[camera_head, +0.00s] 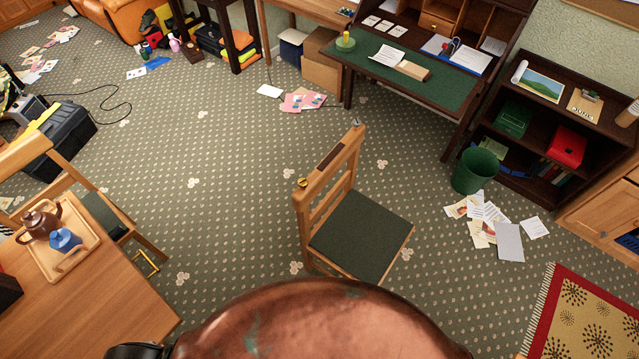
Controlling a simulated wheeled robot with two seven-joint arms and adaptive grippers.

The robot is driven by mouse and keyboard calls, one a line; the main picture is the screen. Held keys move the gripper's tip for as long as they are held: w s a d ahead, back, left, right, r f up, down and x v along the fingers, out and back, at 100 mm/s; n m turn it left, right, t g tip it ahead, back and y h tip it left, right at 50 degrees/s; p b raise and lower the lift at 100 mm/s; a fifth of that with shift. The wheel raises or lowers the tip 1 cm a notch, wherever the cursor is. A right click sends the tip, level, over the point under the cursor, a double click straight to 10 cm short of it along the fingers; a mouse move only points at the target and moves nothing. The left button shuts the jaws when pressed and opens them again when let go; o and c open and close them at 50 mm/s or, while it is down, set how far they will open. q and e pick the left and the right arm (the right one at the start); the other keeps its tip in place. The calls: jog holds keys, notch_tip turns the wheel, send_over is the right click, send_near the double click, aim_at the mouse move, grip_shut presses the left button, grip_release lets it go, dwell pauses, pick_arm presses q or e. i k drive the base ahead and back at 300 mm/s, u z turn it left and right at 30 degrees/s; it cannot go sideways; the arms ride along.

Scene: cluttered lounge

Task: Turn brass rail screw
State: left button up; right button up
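A wooden chair (318,195) with a dark green seat stands in the middle of the carpet, its back rail to the upper left of the seat. A small brass-coloured screw or knob (303,183) sits at the near left end of the top rail. A smaller, paler fitting (356,122) sits at the far end of the rail. A dark strip lies along the rail between them. The screw's slot and how far it is seated are too small to tell. Neither of my grippers shows in the head view.
A green-topped desk (440,95) stands behind the chair, with a green bin (475,170) and loose papers (485,222) to the right. A wooden table (85,300) with a tea tray (88,243) is at lower left. Carpet left of the chair is mostly clear.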

aim_at(302, 182)
jog(key=k, duration=0.8)
jog(key=u, duration=1.1)
jog(key=i, duration=0.5)
jog(key=z, duration=0.05)
